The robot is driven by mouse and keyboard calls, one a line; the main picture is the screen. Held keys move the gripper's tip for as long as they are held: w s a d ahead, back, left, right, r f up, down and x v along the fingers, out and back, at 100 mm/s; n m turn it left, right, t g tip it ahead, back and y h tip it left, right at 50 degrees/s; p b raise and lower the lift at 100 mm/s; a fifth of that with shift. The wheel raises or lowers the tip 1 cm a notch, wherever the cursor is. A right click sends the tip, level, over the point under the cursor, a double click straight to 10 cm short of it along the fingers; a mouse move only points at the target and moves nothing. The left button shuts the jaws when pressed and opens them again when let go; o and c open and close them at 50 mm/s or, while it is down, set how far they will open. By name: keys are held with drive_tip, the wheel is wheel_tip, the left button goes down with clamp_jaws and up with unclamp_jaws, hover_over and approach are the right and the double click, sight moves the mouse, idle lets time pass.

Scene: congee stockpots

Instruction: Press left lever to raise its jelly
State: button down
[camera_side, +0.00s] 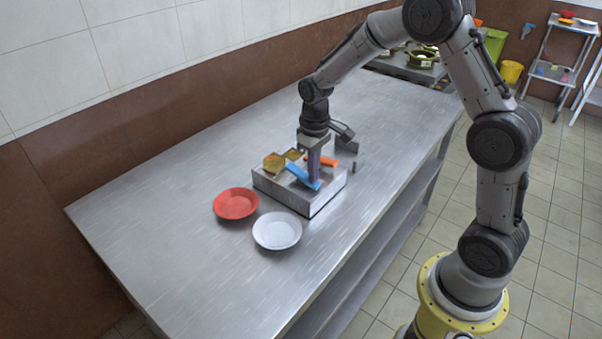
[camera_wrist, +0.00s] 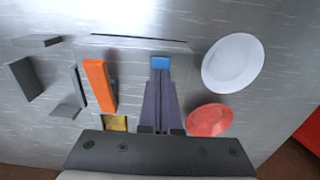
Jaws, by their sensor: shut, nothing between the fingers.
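A blue lever (camera_side: 301,175) and an orange lever (camera_side: 321,160) lie on a low metal box (camera_side: 283,194). The blue one slopes down more steeply toward the box's front. A yellow jelly block (camera_side: 273,163) sits beyond the blue lever's far end and looks higher than the second jelly (camera_side: 293,154) by the orange lever. My gripper (camera_side: 314,179) is shut and empty, pointing down at the blue lever's front part, seemingly touching it. In the wrist view the shut fingers (camera_wrist: 160,83) cover most of the blue lever; only its blue end (camera_wrist: 160,62) shows, and its jelly is hidden.
A red plate (camera_side: 236,203) and a white plate (camera_side: 277,230) lie on the metal table (camera_side: 180,230) left and in front of the box. Grey angled pieces (camera_side: 346,141) stand behind the box. The table's left part is clear.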

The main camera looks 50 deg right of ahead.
drive_tip(key=shift+r, duration=0.1)
wheel_tip(320, 180, up, 8)
idle(1.0)
drive_tip(key=s+a+r+t, duration=0.4)
drive_tip(key=s+r, duration=0.5)
drive_tip(key=r, duration=0.4)
drive_tip(key=s+a+f, duration=0.1)
drive_tip(key=s+f, duration=0.1)
drive_tip(key=s, duration=0.5)
drive_tip(key=s+a+f+t, duration=0.1)
drive_tip(key=s+f, duration=0.1)
drive_tip(key=s, duration=0.6)
drive_tip(key=shift+t, duration=0.3)
